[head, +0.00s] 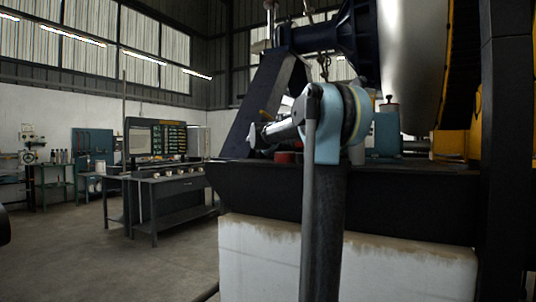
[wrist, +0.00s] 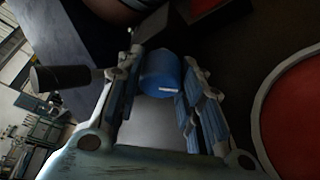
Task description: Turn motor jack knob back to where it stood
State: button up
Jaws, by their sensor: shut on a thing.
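In the wrist view, a short blue cylindrical knob (wrist: 160,72) with a small white mark on its face sits between the fingers of my gripper (wrist: 165,84). The fingers, with blue ribbed pads, stand on either side of it and are shut on it. The white mark is low on the face, right of its middle. I take this for the motor jack knob. In the head view my arm stands in front of the machine, and the knob cannot be made out there.
A large red disc with a pale rim (wrist: 295,125) lies close on the right in the wrist view. A dark cylinder (wrist: 60,78) is beside the left finger. A dark machine bed (head: 250,195) rests on a white block (head: 400,265). A workbench (head: 170,185) stands left; floor between is clear.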

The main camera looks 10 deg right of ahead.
jog(key=shift+s+d+f, duration=0.1)
jog(key=o, duration=1.1)
jog(key=shift+c, duration=0.2)
